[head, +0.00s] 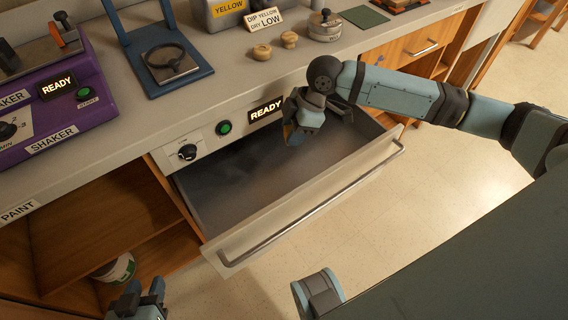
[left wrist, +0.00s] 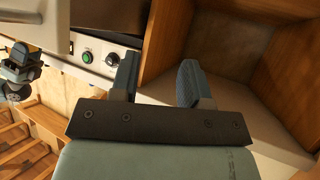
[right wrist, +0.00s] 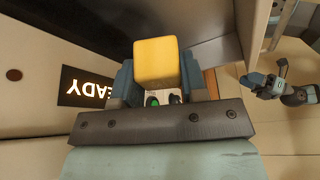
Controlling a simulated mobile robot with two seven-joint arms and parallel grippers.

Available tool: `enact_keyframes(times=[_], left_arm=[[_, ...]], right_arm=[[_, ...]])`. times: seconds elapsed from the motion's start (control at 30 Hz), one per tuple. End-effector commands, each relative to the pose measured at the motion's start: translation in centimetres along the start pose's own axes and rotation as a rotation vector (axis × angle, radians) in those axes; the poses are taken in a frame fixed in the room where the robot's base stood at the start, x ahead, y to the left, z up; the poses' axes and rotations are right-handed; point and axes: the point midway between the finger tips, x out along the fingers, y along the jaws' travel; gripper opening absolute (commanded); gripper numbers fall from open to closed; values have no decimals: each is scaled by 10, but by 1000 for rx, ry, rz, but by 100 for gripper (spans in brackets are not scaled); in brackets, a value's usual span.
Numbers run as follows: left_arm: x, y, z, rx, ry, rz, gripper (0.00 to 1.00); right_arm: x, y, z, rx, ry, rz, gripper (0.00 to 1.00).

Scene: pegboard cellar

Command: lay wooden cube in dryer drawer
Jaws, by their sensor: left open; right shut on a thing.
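The wooden cube shows as a yellow block (right wrist: 157,60) between the fingers of my right gripper (right wrist: 157,80) in the right wrist view. In the head view, my right gripper (head: 298,126) is over the back part of the open dryer drawer (head: 238,188), close to the dryer's front panel, and the cube is mostly hidden by the fingers. The drawer is pulled out and looks empty. My left gripper (head: 140,300) is open and empty, low at the bottom left of the head view; its spread fingers (left wrist: 158,80) show in the left wrist view.
The dryer panel has a lit READY sign (head: 266,110), a green button (head: 223,128) and a knob (head: 187,152). The drawer's bar handle (head: 310,202) juts forward. A purple shaker (head: 60,120) and a blue stand (head: 165,75) are on the counter. An open shelf holds a tub (head: 116,268).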

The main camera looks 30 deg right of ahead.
Motion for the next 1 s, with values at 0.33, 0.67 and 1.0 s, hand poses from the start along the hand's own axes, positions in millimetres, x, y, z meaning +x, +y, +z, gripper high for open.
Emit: enact_keyframes(times=[0.33, 0.67, 1.0], left_arm=[[4, 2, 0, -14, 43, 15, 43], [4, 6, -14, -18, 107, 32, 43], [5, 17, -42, -17, 224, 70, 43]], right_arm=[[88, 0, 37, 3, -1, -1, 13], [116, 0, 48, 1, 0, 0, 13], [148, 0, 61, 2, 0, 1, 13]])
